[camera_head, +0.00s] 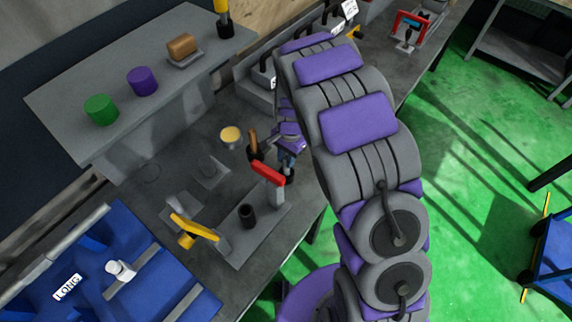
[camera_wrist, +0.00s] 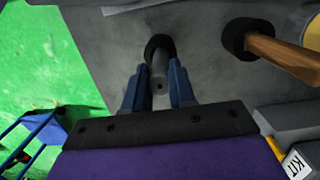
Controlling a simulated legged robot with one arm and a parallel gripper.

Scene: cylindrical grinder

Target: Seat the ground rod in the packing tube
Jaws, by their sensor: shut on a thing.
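My gripper (camera_wrist: 160,88) has blue fingers and is shut on a grey rod (camera_wrist: 159,74) with a small hole in its near end. The rod's far end meets a round black part (camera_wrist: 158,46); I cannot tell whether it is inside it or in front of it. In the head view my gripper (camera_head: 288,156) is small and partly hidden by my arm, beside a wooden-handled tool in a black holder (camera_head: 253,148). An open black tube (camera_head: 247,215) stands upright on a grey base, apart from my gripper. I cannot tell which black part is the packing tube.
The wooden handle (camera_wrist: 285,54) is close on the right in the wrist view. A red-topped bracket (camera_head: 268,174) and a yellow-handled bracket (camera_head: 194,228) flank the black tube. A blue tray marked LONG (camera_head: 150,285) lies at lower left. Green and purple cylinders stand on a raised shelf (camera_head: 190,30).

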